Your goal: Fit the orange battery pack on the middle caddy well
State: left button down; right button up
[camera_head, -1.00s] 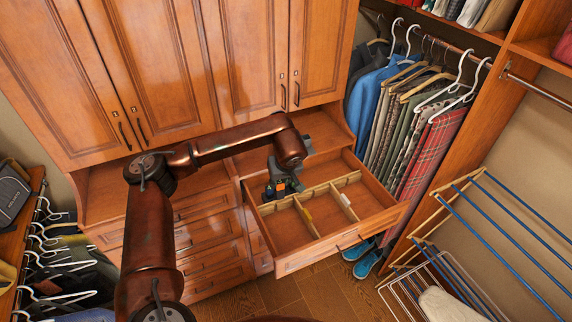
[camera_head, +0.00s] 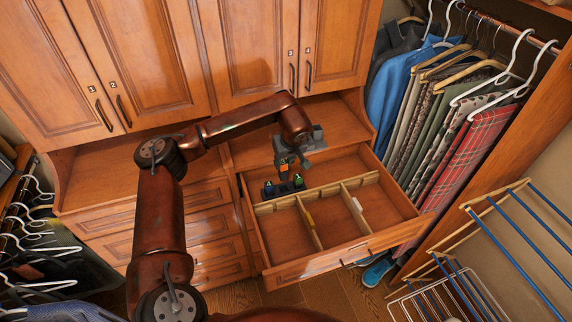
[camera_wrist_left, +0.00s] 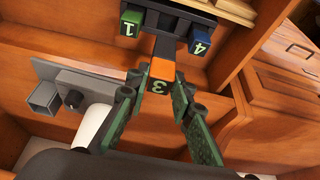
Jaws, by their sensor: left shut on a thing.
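The orange battery pack (camera_wrist_left: 161,72), marked 3, is between the green fingers of my left gripper (camera_wrist_left: 155,92), which is shut on it. In the head view my left gripper (camera_head: 286,166) holds it above and slightly behind the dark caddy (camera_head: 282,190). The caddy sits in the open drawer; part of it also shows in the wrist view (camera_wrist_left: 172,8). A green pack (camera_wrist_left: 131,22) marked 1 and a blue pack (camera_wrist_left: 199,40) marked 4 are at its two sides. My right gripper is not in view.
A grey fixture (camera_wrist_left: 72,92) is beside the gripper. Hanging clothes (camera_head: 440,130) are to the right, and cabinet doors (camera_head: 250,45) rise behind.

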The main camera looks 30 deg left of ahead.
aim_at(285, 170)
pick_arm(q)
jog(key=shift+d+f+b, duration=0.1)
jog(key=shift+f+b, duration=0.25)
jog(key=shift+f, duration=0.45)
jog(key=shift+f+b, duration=0.65)
jog(key=shift+f, duration=0.4)
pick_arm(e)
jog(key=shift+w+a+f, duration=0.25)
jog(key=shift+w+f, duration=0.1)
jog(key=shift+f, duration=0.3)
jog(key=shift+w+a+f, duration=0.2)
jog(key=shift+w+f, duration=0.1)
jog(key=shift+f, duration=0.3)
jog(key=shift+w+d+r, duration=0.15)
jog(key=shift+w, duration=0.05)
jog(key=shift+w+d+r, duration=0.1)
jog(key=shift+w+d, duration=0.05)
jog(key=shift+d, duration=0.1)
pick_arm(q)
jog(key=shift+f, duration=0.4)
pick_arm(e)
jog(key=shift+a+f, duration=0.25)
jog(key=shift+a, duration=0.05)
